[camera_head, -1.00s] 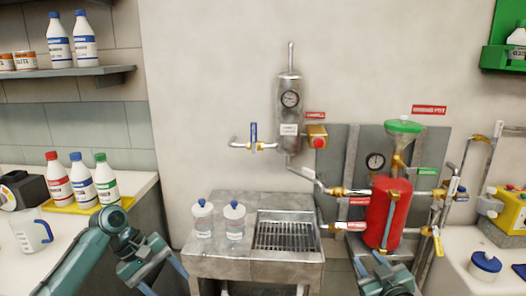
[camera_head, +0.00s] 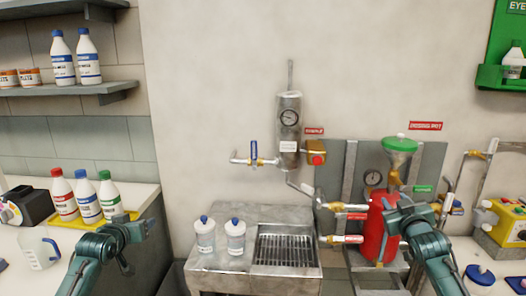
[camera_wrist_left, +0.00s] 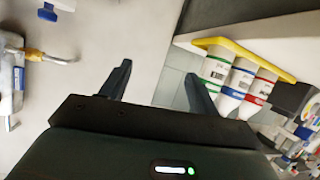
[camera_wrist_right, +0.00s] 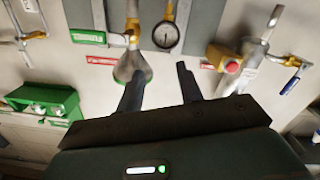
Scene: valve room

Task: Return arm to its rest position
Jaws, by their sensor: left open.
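My left gripper (camera_head: 148,230) is raised over the left counter's right end, beside the bottles. In the left wrist view its two fingers (camera_wrist_left: 158,88) are apart with nothing between them. My right gripper (camera_head: 393,207) is raised in front of the red dosing pot (camera_head: 373,232) and hides part of it. In the right wrist view its fingers (camera_wrist_right: 158,88) are apart and empty. The pot's funnel (camera_wrist_right: 132,64) shows just beyond the left finger in that view; I cannot tell the gap between them.
A yellow tray with several bottles (camera_head: 88,200) and a jug (camera_head: 38,247) stand on the left counter. Pipes and valves surround the pot. A yellow box (camera_head: 505,222) sits at right.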

